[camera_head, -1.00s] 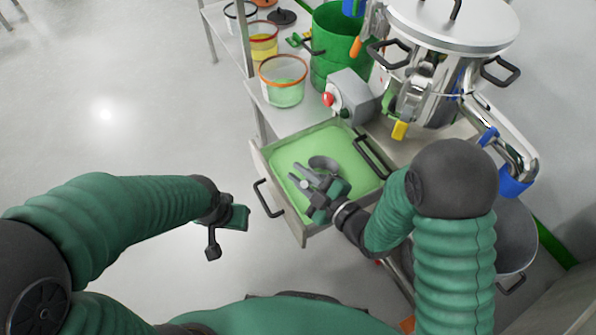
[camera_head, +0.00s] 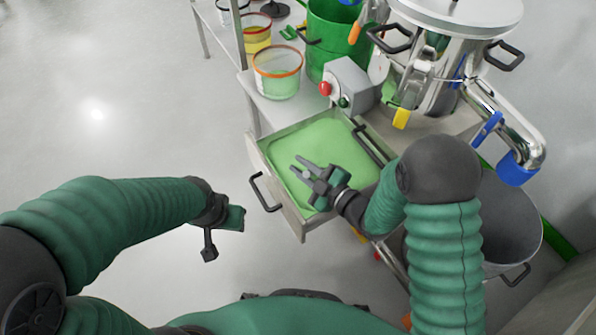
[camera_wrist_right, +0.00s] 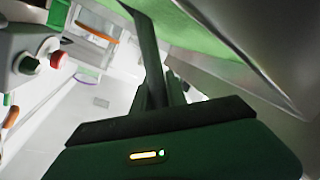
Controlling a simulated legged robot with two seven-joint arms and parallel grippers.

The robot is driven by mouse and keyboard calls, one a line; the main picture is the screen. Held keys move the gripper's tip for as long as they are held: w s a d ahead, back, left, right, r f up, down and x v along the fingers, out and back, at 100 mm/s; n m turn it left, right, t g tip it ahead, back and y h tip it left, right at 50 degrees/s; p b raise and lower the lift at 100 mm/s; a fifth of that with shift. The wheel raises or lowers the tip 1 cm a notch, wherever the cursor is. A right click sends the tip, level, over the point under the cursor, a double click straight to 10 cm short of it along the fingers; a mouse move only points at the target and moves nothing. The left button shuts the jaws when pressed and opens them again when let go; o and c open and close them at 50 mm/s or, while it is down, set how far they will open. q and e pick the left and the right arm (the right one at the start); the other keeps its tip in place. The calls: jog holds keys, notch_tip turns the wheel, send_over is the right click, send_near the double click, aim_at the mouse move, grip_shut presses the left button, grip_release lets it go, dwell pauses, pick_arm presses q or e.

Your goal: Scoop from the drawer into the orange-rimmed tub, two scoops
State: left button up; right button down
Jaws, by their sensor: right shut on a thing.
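The open drawer (camera_head: 287,213) is filled with pale green powder (camera_head: 318,143). The orange-rimmed tub (camera_head: 277,84), clear with a greenish tint low inside, stands on the bench behind the drawer. My right gripper (camera_head: 303,168) is over the powder, shut on the scoop's handle. In the right wrist view the dark handle (camera_wrist_right: 150,60) runs away from the jaws toward the green powder. The scoop's bowl cannot be made out in either view. My left gripper (camera_head: 233,217) hangs left of the drawer, away from it; its jaws are unclear.
A yellow tub (camera_head: 256,36) and a green bucket (camera_head: 328,35) stand behind the orange-rimmed tub. A grey control box with a red button (camera_head: 325,88) is right of the tub. The steel vessel (camera_head: 425,75) stands at the right. Open floor lies left.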

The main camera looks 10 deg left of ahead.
jog(key=s+a+r+n+t+y+p, duration=0.1)
jog(key=s+r+n, duration=0.2)
jog(key=r, duration=0.6)
jog(key=shift+s+r+p, duration=0.35)
jog(key=shift+r+p, duration=0.05)
dwell(0.6)
